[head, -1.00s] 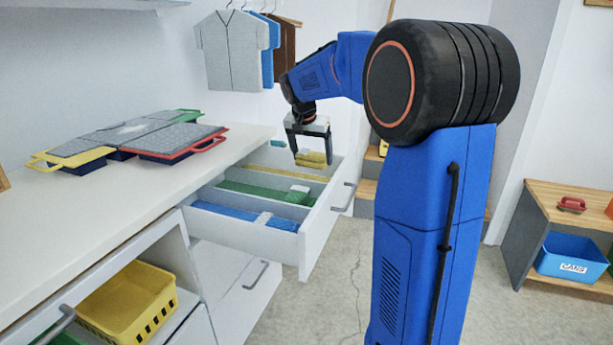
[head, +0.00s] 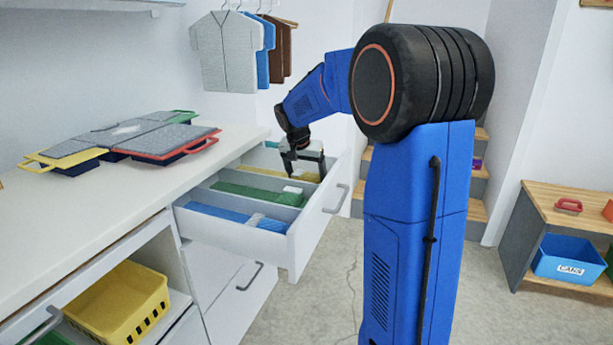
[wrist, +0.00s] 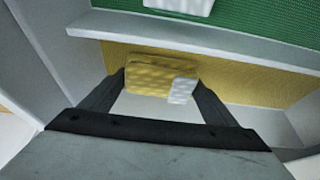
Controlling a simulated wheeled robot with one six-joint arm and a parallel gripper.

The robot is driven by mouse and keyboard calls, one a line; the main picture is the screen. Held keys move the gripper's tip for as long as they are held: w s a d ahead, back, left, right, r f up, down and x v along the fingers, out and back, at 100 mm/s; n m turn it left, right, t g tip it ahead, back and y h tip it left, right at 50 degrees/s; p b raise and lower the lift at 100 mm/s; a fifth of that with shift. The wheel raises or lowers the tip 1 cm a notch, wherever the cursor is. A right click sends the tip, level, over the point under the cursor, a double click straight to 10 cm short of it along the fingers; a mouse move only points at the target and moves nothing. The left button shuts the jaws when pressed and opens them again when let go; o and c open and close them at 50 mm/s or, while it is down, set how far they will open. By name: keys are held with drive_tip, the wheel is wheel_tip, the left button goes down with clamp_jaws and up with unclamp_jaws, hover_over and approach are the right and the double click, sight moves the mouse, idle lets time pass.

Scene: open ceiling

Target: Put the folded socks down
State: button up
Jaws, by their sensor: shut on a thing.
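The folded socks (wrist: 146,74) are a yellow bundle with a white patch at one end. In the wrist view they sit between the two fingers of my gripper (wrist: 157,82), which is shut on them. In the head view my gripper (head: 304,168) reaches down into the far, yellow-floored compartment (head: 262,170) of the open drawer (head: 310,222). There the socks are mostly hidden. They are low over the yellow floor; I cannot tell whether they touch it.
Dividers separate the yellow compartment from a green one (head: 240,190) and a blue one (head: 215,212); both have a white patch inside. The counter (head: 120,195) beside the drawer holds closed cases with coloured handles (head: 165,142). Shirts (head: 228,50) hang behind.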

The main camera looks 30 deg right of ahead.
drive_tip(key=o, duration=1)
drive_tip(key=shift+r, duration=0.1)
drive_tip(key=v, duration=1.2)
